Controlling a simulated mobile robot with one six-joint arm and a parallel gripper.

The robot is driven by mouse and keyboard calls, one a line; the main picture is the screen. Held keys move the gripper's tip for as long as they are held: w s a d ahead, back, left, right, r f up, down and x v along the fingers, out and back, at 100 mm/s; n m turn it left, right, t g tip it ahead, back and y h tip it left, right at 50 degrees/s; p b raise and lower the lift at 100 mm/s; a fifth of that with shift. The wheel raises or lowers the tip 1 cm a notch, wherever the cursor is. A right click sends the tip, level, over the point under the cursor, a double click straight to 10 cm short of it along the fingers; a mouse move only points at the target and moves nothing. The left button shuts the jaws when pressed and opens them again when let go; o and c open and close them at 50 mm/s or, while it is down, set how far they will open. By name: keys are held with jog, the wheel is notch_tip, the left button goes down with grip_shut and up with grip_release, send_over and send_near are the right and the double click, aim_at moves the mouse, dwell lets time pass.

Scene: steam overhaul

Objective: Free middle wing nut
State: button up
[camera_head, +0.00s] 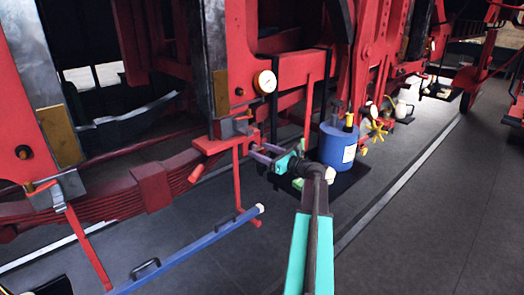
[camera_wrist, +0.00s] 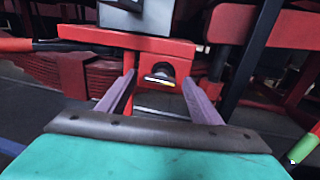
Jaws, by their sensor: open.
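My gripper (camera_head: 266,153) is open, its two fingers pointing left at a red bracket (camera_head: 212,145) on the engine frame. In the wrist view my gripper (camera_wrist: 160,82) has its fingers spread to either side of an opening in the red bracket (camera_wrist: 110,37). A small metallic part (camera_wrist: 160,79) with a pale and yellowish edge sits in that opening, between the fingers and apart from them. I cannot tell from its shape whether it is the wing nut. A grey block (camera_wrist: 137,17) sits on top of the bracket.
A red post (camera_head: 238,190) stands below the bracket. A blue bar (camera_head: 190,250) with handles lies in front. A blue canister (camera_head: 340,146) stands on a dark mat right of my gripper. A round gauge (camera_head: 265,82) is above. The floor at right is clear.

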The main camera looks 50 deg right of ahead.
jog(key=c, duration=1.1)
jog(key=shift+o, duration=0.2)
jog(key=shift+b, duration=0.4)
jog(key=shift+a+r+n+g+h+b, duration=0.1)
jog(key=shift+n+g+h+b, duration=0.3)
jog(key=shift+n+b, duration=3.05)
jog(key=shift+d+f+n+g+h+b, duration=0.1)
jog(key=shift+n+h+b, duration=0.5)
jog(key=shift+n+b, duration=2.9)
jog(key=shift+a+r+n+g+h+b, duration=0.15)
jog(key=shift+n+h+b, duration=0.35)
jog(key=shift+n+b, duration=2.95)
jog(key=shift+m+b, duration=0.4)
jog(key=shift+b, duration=0.3)
